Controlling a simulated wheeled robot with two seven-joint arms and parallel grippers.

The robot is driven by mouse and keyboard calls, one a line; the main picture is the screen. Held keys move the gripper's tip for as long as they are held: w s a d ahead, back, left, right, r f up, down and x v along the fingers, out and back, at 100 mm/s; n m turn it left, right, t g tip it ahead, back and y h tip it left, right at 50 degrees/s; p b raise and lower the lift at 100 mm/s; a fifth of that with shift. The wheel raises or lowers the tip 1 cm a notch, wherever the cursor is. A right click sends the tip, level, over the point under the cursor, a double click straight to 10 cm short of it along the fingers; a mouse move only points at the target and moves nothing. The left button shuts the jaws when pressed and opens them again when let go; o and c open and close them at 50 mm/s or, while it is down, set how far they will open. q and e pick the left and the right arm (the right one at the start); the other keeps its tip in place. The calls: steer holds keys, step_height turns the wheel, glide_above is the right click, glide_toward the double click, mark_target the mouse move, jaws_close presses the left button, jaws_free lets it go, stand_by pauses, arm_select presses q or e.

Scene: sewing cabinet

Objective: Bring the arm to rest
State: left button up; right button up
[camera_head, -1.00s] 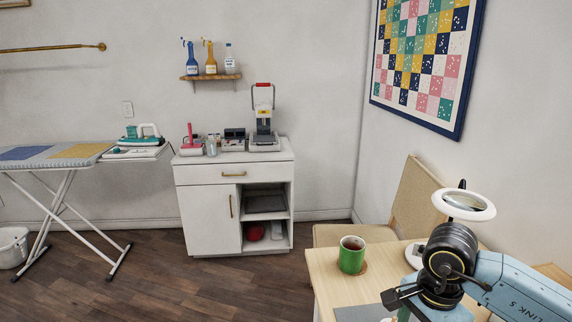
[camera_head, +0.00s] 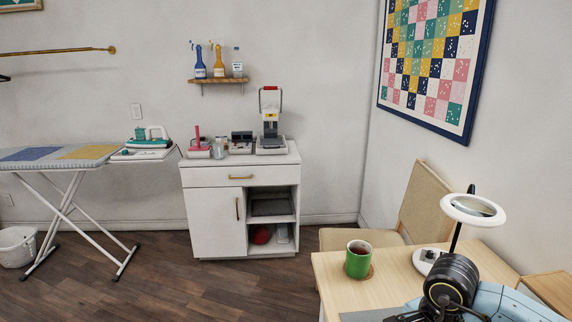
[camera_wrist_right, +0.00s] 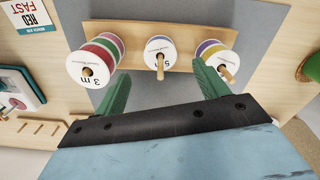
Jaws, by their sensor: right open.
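My right arm (camera_head: 452,284) shows at the bottom right of the head view, low over the front of the wooden table (camera_head: 390,285). Its gripper tips are out of that view. In the right wrist view my right gripper (camera_wrist_right: 160,75) has its two green fingers spread apart with nothing held between them. Beyond the fingers stands a wooden rack (camera_wrist_right: 192,32) with ribbon spools: the left spool (camera_wrist_right: 97,55) reads "3 m", the middle spool (camera_wrist_right: 161,48) sits between the fingertips in the picture, and the right spool (camera_wrist_right: 215,55) is partly behind a finger. My left gripper is out of view.
A green mug (camera_head: 357,263) stands on a coaster near the table's far left corner. A ring magnifier lamp (camera_head: 472,210) rises close behind my arm, beside a chair (camera_head: 425,200). A white cabinet (camera_head: 215,222) and an ironing board (camera_head: 60,155) stand farther back. Open floor lies between.

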steer(key=shift+f, duration=0.3)
steer(key=shift+r, duration=0.1)
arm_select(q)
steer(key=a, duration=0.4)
arm_select(e)
step_height(320, 180, up, 6)
steer(key=shift+r, duration=0.1)
step_height(320, 180, up, 7)
step_height(320, 180, down, 14)
steer(key=shift+r, duration=0.35)
step_height(320, 180, up, 4)
steer(key=p, duration=0.3)
step_height(320, 180, up, 3)
steer(key=shift+f+p, duration=0.2)
steer(key=shift+p, duration=0.95)
steer(key=shift+r, duration=0.45)
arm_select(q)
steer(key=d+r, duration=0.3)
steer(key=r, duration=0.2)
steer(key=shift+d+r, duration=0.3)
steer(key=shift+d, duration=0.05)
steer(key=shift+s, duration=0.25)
